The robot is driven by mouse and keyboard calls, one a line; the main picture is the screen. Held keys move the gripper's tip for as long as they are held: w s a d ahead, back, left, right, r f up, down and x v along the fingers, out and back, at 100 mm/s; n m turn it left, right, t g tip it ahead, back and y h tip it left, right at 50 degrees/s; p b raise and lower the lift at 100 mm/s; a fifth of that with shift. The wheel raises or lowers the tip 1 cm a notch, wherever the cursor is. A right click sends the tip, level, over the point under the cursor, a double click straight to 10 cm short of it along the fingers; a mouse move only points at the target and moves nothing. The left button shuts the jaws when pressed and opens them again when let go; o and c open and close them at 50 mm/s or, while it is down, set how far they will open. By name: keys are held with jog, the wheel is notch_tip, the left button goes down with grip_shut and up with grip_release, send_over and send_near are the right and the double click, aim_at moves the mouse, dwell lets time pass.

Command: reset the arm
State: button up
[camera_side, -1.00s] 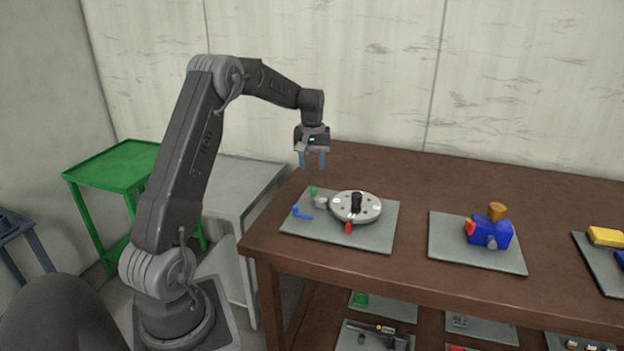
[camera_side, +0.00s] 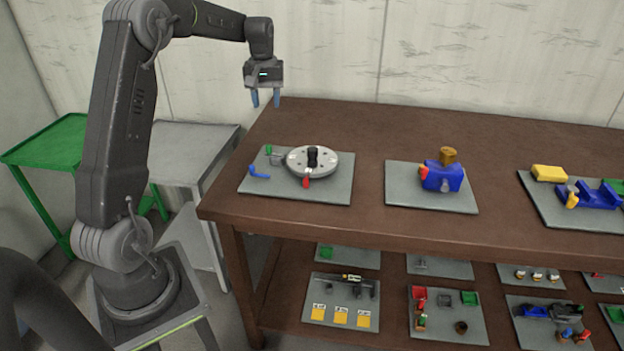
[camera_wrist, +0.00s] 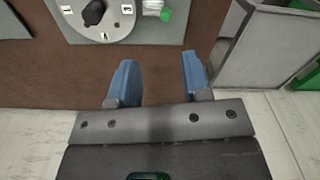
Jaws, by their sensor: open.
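My gripper (camera_side: 265,98) hangs fingers-down in the side view, above the back left part of the brown table (camera_side: 345,118). Its two blue fingers are apart with nothing between them. In the wrist view my gripper (camera_wrist: 158,80) also shows open and empty, over the table's edge. The nearest assembly is a round grey disc (camera_side: 297,165) with a black knob on a grey mat (camera_side: 330,193). The disc shows at the top left of the wrist view (camera_wrist: 122,22), apart from the fingers.
On the table, a second mat (camera_side: 400,198) holds a blue block (camera_side: 443,178), and a third holds a yellow block (camera_side: 549,173) and blue parts. A grey side table (camera_side: 185,150) and a green one (camera_side: 50,140) stand left. Lower-shelf mats hold small parts.

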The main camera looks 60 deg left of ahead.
jog(key=s+d+r+m+t, duration=0.1)
jog(key=s+d+r+m, duration=0.25)
jog(key=d, duration=0.65)
jog(key=s+d+r+m+t, duration=0.25)
jog(key=d+r, duration=0.25)
jog(key=d, duration=0.5)
jog(key=s+d+f+m+t, duration=0.1)
jog(key=s+d+m, duration=0.1)
jog(key=s+d, duration=0.4)
jog(key=s+d+f+m+t, duration=0.1)
jog(key=s+d+f+m, duration=0.1)
jog(key=s+d, duration=0.4)
jog(key=s+m, duration=0.1)
jog(key=s, duration=0.2)
jog(key=shift+f, duration=0.3)
